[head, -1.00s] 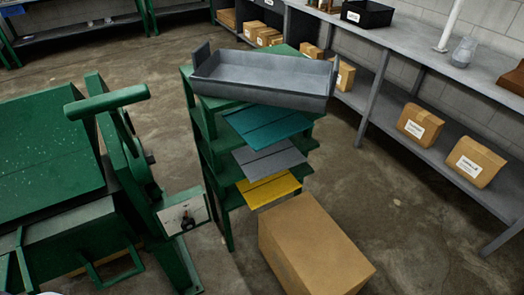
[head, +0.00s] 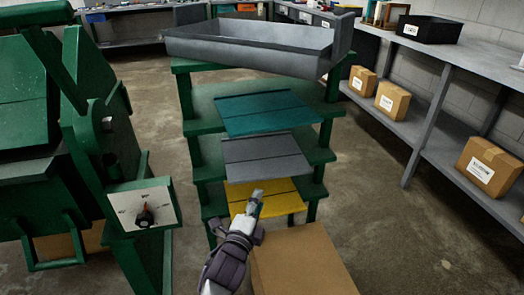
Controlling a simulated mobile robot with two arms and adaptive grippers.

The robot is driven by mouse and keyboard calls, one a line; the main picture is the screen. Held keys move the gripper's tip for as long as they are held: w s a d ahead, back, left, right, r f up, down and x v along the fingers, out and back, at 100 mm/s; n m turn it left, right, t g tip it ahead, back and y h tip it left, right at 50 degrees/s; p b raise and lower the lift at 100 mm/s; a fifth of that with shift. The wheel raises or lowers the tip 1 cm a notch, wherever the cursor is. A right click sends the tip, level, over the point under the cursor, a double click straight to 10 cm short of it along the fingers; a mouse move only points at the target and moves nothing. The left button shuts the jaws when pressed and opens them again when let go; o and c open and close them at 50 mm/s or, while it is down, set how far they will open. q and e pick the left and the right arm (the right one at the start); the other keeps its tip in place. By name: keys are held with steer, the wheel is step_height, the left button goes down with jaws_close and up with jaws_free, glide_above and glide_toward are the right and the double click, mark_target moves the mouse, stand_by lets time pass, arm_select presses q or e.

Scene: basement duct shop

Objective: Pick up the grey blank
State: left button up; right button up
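The grey blank (head: 262,157) is a flat sheet with a fold line near its back. It lies on a middle shelf of the green rack (head: 203,143), its front part sticking out past the shelf edge. A teal blank (head: 268,112) lies on the shelf above and a yellow blank (head: 282,197) on the shelf below.
A grey metal tray (head: 250,52) sits on top of the rack. A cardboard box (head: 302,262) stands on the floor in front. A green machine with a dial panel (head: 143,209) is at the left. A long grey bench (head: 474,76) with boxes runs along the right.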

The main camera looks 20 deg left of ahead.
mark_target(267, 179)
arm_select(q)
steer(key=w, duration=0.4)
steer(key=w+b, duration=0.1)
steer(key=w, duration=0.3)
steer(key=w+b, duration=0.1)
steer(key=w, duration=0.2)
steer(key=shift+w+a+r, duration=0.1)
steer(key=shift+w+r, duration=0.25)
steer(key=shift+w, duration=0.05)
jaws_close()
arm_select(e)
steer(key=v, duration=0.4)
steer(key=shift+s+d, duration=0.1)
